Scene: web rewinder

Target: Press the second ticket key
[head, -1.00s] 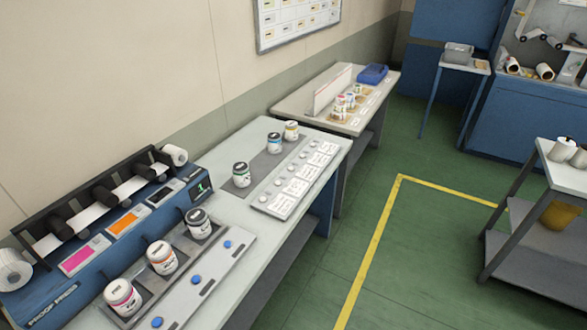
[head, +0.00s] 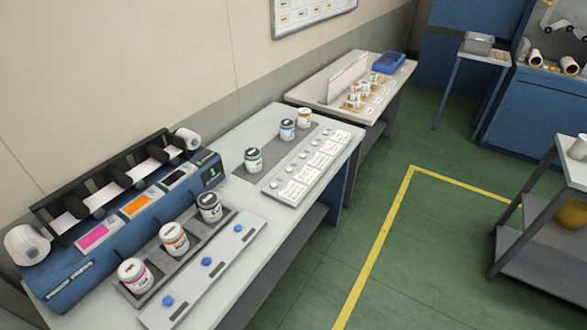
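A pale key panel (head: 281,196) lies on the right part of the near bench. It carries a row of small round grey-white keys and a row of white printed tickets beside them. The second key from the near end (head: 288,169) sits beside a ticket (head: 306,174). The printing is too small to read, and I cannot tell from which end the keys are numbered. No key looks visibly pressed. My gripper is not in view.
Green, blue and orange-banded jars (head: 253,160) stand on a dark mat behind the panel. Green floor (head: 335,235) is clear beside the bench.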

